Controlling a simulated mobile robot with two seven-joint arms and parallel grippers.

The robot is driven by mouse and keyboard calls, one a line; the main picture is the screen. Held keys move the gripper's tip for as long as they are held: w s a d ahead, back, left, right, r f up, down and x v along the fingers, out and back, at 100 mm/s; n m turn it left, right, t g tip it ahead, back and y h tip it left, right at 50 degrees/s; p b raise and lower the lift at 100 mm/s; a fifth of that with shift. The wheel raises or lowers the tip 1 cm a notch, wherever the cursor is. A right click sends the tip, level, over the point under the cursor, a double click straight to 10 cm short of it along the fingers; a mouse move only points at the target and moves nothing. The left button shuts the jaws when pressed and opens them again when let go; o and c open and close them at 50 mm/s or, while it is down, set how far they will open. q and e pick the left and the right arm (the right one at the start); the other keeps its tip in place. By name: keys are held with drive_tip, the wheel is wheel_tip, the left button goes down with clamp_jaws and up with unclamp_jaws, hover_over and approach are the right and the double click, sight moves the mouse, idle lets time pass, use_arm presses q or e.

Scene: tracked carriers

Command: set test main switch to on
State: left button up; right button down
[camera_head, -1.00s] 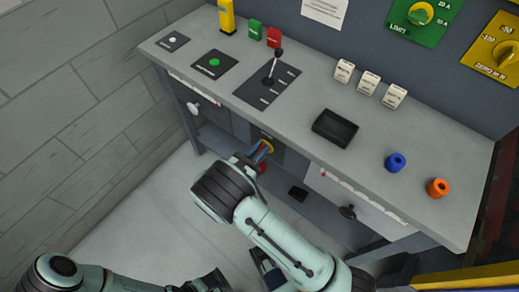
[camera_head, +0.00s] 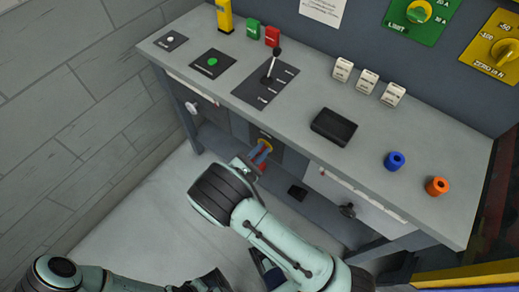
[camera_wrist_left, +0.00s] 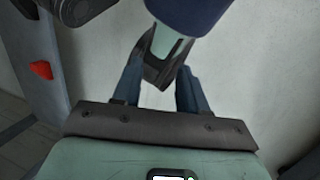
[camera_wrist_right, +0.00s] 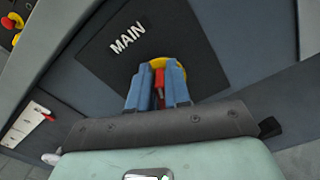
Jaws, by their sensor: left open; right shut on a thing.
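The MAIN switch is a dark plate (camera_wrist_right: 100,60) lettered MAIN, with a yellow disc (camera_wrist_right: 178,68) and a red handle (camera_wrist_right: 159,82). It is on the front of the bench below the top, where the yellow disc (camera_head: 265,143) shows in the head view. My right gripper (camera_head: 259,154) is at the switch. In the right wrist view its blue fingers (camera_wrist_right: 158,92) are shut on the red handle, one on each side. The handle's exact angle is partly hidden. My left gripper (camera_wrist_left: 160,90) is open and empty, away from the switch, low in the head view.
The bench top (camera_head: 220,85) carries a lever (camera_head: 271,66), a green button (camera_head: 212,62), a black tray (camera_head: 333,126), and blue (camera_head: 394,161) and orange (camera_head: 437,187) knobs. A drawer front (camera_head: 345,195) is right of the switch. The floor in front is clear.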

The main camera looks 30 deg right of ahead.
use_arm(q)
drive_tip(key=shift+t+y, duration=0.3)
drive_tip(key=shift+t, duration=0.4)
drive_tip(key=shift+w+a+f+b, duration=0.25)
drive_tip(key=shift+w+f+b, duration=0.25)
drive_tip(key=shift+w+f, duration=0.15)
drive_tip(key=shift+w+a+f+b, duration=0.3)
drive_tip(key=shift+w+f+b, duration=0.25)
drive_tip(key=shift+w+f, duration=0.1)
drive_tip(key=shift+w+a+f+b, duration=0.25)
drive_tip(key=shift+w+f+b, duration=0.3)
drive_tip(key=shift+w, duration=0.1)
use_arm(e)
drive_tip(key=shift+s+d+f+m, duration=0.1)
drive_tip(key=shift+s+f+m, duration=0.15)
drive_tip(key=shift+m, duration=1.85)
drive_tip(key=shift+s+f+m, duration=0.1)
drive_tip(key=shift+f+m, duration=0.3)
drive_tip(key=shift+m, duration=1.7)
drive_tip(key=shift+s+d+f+m, duration=0.1)
drive_tip(key=shift+s+f+m, duration=0.15)
drive_tip(key=shift+m, duration=1.85)
drive_tip(key=shift+f, duration=0.1)
drive_tip(key=c, duration=1.2)
unclamp_jaws()
drive_tip(key=shift+o, duration=0.2)
drive_tip(key=shift+a, duration=0.1)
